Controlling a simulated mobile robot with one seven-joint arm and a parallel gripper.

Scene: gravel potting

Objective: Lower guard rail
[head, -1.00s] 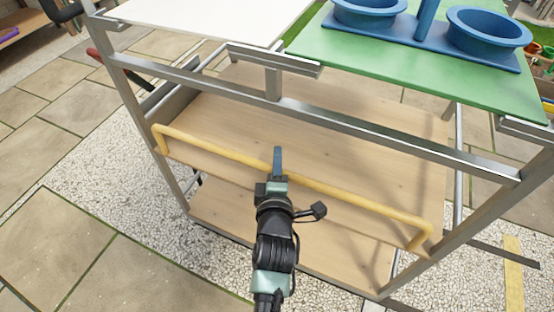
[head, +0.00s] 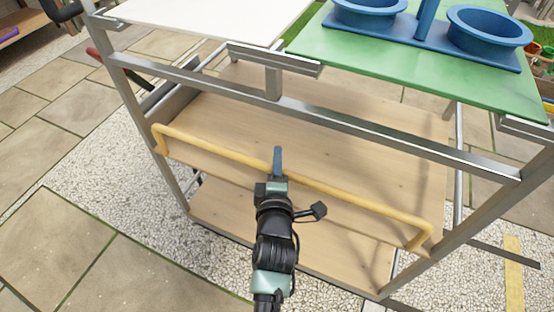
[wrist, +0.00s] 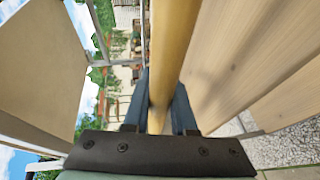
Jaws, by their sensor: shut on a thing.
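The guard rail (head: 340,193) is a yellow bar with bent ends, running along the front of the cart's wooden shelf. Its ends meet the cart near the left and right front posts. In the head view my gripper (head: 277,163) is at the bar, a little left of its middle. In the wrist view the yellow bar (wrist: 172,55) passes between the two blue fingers of my gripper (wrist: 162,105), which are shut on it. The part of the bar behind the fingers is hidden in the head view.
The cart has a metal frame (head: 400,138) above the rail and a lower wooden shelf (head: 230,220). A green top (head: 420,75) carries a blue holder with round cups (head: 488,30). A red-handled tool (head: 95,55) sticks out at the left. Open paving (head: 60,240) lies at the left front.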

